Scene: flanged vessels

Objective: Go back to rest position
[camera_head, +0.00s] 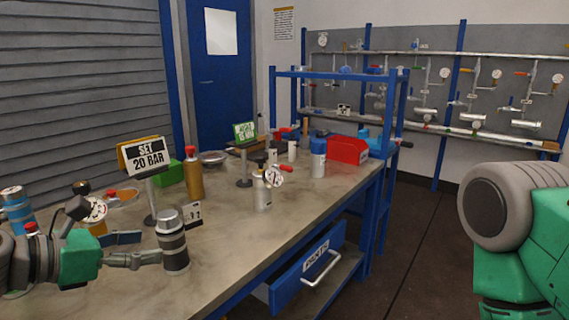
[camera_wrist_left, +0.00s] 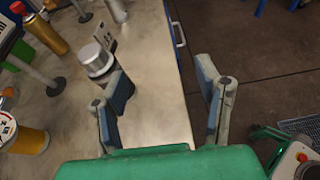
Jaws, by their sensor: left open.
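My left gripper (camera_head: 148,248) is low at the left of the head view, over the front part of the bench. In the left wrist view its two fingers (camera_wrist_left: 165,85) are spread wide, with nothing between them. A grey and dark banded vessel with a silver lid (camera_head: 172,252) stands upright on the bench beside the fingers. In the left wrist view this vessel (camera_wrist_left: 97,62) is left of the left finger, outside the jaws. My right arm shows as a green and grey part at the right edge of the head view; its gripper is out of view.
The bench (camera_head: 240,240) holds a "SET 20 BAR" sign (camera_head: 146,156), a brown bottle (camera_head: 193,178), a vessel with a gauge (camera_head: 262,196), a blue-capped vessel (camera_head: 318,160) and a red bin (camera_head: 347,150). A blue drawer (camera_head: 305,278) stands out at the front. The floor at right is clear.

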